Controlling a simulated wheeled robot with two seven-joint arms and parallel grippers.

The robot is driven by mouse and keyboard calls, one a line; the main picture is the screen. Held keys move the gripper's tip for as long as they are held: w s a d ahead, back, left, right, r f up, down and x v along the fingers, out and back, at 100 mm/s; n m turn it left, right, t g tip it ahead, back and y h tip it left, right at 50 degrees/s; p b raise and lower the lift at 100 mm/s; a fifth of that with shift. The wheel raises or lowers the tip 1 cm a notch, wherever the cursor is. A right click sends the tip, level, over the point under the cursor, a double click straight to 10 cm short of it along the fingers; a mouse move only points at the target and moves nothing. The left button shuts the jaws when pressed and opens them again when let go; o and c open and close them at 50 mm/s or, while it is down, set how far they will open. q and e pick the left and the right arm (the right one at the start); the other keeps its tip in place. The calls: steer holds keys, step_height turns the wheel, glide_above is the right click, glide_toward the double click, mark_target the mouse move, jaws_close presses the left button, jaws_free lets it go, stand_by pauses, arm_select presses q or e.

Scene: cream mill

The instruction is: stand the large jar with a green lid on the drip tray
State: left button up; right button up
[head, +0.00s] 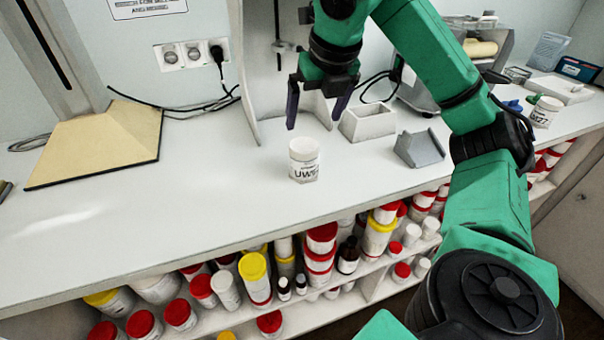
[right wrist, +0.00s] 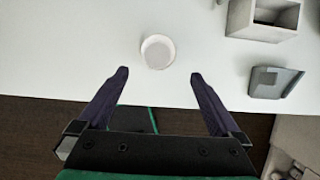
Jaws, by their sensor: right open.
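My right gripper (head: 315,118) is open and empty, in the air above the counter near a white labelled jar (head: 304,160). In the right wrist view the jar's pale round top (right wrist: 157,51) shows just past the gap between the open fingertips (right wrist: 159,75). No green lid shows on this jar. I cannot clearly identify the drip tray. My left gripper is out of view.
A grey box (head: 368,124) and a grey angled holder (head: 419,150) stand right of the near jar. A beige-topped stand (head: 98,148) is at the left. Shelves below hold several red- and yellow-lidded jars. The counter's left middle is clear.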

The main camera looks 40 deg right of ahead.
mark_target(302, 159)
arm_select(q)
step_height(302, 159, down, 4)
steer(key=b, duration=0.3)
arm_select(e)
steer(key=x, duration=0.5)
steer(key=shift+s+a+f, duration=0.1)
steer(key=shift+s, duration=0.2)
steer(key=x, duration=1.1)
steer(key=shift+w, duration=0.15)
steer(key=c, duration=1.2)
arm_select(q)
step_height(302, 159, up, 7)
steer(key=p, duration=0.6)
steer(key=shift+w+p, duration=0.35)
arm_select(e)
step_height(302, 159, up, 20)
steer(key=shift+r, duration=0.1)
steer(key=shift+c, duration=0.2)
